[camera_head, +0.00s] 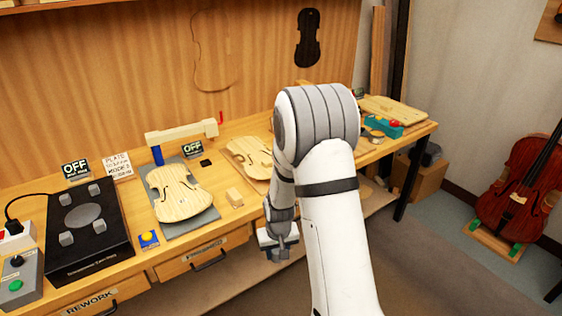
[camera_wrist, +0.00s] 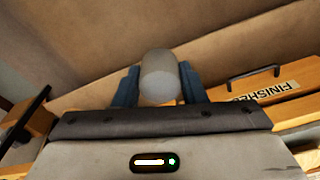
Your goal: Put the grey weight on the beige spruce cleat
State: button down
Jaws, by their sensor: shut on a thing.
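My gripper (camera_head: 278,248) hangs in front of the bench's front edge, below the level of the bench top. In the wrist view its two dark blue fingers (camera_wrist: 160,84) are shut on the grey weight (camera_wrist: 161,72), a rounded, smooth cylinder. The weight cannot be made out clearly in the head view. A small beige wooden block (camera_head: 234,197), which looks like the spruce cleat, sits on the bench near the front edge, to the left of my gripper and apart from it. My arm hides part of the bench to the right.
A pale violin plate (camera_head: 180,193) lies on a grey mat (camera_head: 203,220), with a wooden clamp bar (camera_head: 181,134) behind it. Another plate (camera_head: 249,157) lies farther right. A black box (camera_head: 86,238) stands left. A drawer marked FINISHED (camera_wrist: 275,88) is near my gripper.

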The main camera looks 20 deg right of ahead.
aim_at(268, 160)
jog(key=u, duration=0.7)
jog(key=i, duration=0.15)
jog(key=z, duration=2.85)
jog(key=i, duration=1)
jog(key=u, duration=0.35)
